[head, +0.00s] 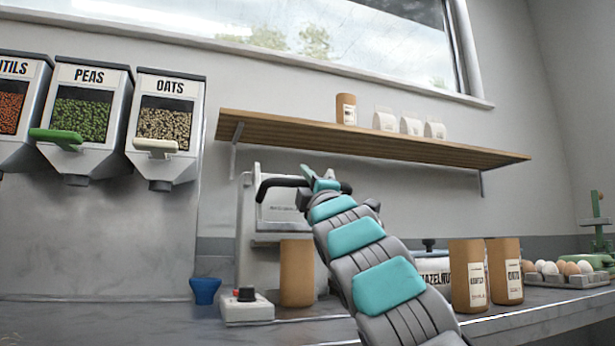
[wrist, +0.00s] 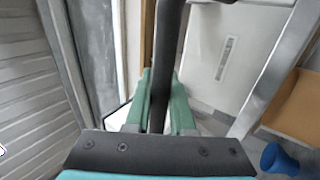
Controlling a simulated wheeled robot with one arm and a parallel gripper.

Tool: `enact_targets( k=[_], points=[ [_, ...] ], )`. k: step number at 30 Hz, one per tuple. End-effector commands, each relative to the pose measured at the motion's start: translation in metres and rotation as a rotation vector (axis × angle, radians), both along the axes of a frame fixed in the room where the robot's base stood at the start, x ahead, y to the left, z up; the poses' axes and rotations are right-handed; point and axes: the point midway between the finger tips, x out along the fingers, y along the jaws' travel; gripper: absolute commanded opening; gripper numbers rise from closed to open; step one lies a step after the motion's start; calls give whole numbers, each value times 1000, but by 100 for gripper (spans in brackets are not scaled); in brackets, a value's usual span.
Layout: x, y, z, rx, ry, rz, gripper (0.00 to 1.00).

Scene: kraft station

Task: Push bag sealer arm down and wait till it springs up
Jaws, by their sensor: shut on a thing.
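The bag sealer (head: 262,222) is a light grey machine standing against the back wall. Its black arm handle (head: 272,184) sticks out at the front near the top, level with my gripper (head: 322,178). In the wrist view the dark handle bar (wrist: 170,50) runs between the two green fingers of my gripper (wrist: 160,100), which are shut on it. My own arm hides the right part of the sealer in the head view. A brown paper bag (head: 297,272) stands upright under the sealer's front; it also shows at the right of the wrist view (wrist: 298,108).
A small white box with a red and a black knob (head: 246,308) and a blue cup (head: 205,290) stand left of the bag. Two brown bags (head: 467,275) and an egg tray (head: 570,280) are at right. A wooden shelf (head: 380,146) hangs above; dispensers (head: 165,120) hang left.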

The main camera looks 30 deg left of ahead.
Motion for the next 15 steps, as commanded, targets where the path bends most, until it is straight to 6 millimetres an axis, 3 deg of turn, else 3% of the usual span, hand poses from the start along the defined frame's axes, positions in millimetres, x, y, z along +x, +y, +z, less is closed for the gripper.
enact_targets(
  k=[6, 15],
  points=[
    [1, 1, -22, 2, -7, -2, 0],
    [3, 4, -30, 3, -5, 1, 0]
  ],
)
